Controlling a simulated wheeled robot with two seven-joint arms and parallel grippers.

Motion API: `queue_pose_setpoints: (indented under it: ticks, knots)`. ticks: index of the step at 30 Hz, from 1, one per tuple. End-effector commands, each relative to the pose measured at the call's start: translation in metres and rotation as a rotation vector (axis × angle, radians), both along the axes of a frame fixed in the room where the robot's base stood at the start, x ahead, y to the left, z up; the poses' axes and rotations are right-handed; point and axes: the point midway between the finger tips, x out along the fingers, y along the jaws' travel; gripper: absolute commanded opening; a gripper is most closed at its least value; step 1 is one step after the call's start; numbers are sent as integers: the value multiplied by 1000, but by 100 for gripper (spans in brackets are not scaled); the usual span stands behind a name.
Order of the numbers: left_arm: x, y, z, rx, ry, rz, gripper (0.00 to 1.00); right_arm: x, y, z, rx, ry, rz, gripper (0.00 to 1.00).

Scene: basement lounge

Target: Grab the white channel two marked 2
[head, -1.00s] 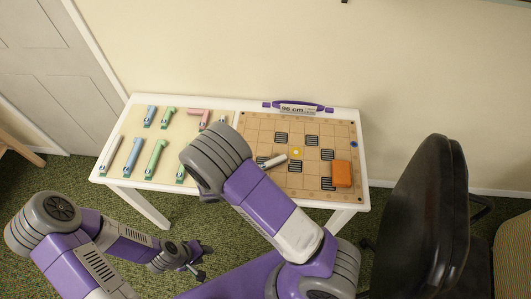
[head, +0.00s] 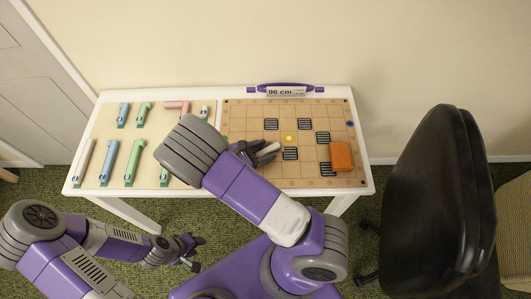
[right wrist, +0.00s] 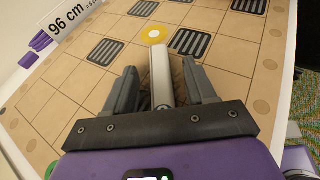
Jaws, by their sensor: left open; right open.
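A white channel (head: 268,149) lies on the gridded board (head: 238,122), left of and just below the yellow dot. In the right wrist view the white channel (right wrist: 161,70) points away from me, with its near end between the fingers. My right gripper (head: 258,148) is open around it, with a gap on each side (right wrist: 163,92). I cannot read a 2 on it. Another long white channel (head: 83,162) and a short white one (head: 205,111) lie on the table's left part. My left gripper (head: 196,252) is open and empty, low in front of the table.
Blue (head: 109,160) and green (head: 135,160) channels lie on the left panel, with a pink one (head: 177,107) behind. An orange block (head: 341,156) sits on the board's right. A "96 cm" sign (head: 287,91) stands at the back edge. A black chair (head: 440,200) is at right.

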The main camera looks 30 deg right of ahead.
Motion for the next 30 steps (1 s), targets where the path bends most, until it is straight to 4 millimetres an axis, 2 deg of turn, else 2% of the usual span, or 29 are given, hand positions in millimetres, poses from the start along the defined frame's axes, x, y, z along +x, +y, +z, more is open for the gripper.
queue_pose_setpoints:
  ticks: [8, 19, 26, 30]
  knots:
    - [0, 0, -1, 0, 0, 0, 43, 0, -4, -1, 1, 0, 1, 55]
    - [0, 0, -1, 0, 0, 0, 43, 0, -3, -1, 1, 0, 0, 0]
    - [0, 0, 0, 0, 0, 0, 43, 0, -3, 0, 1, 0, 0, 0]
    - [0, 0, 7, 0, 0, 0, 43, 0, -3, 15, 2, -2, 0, 0]
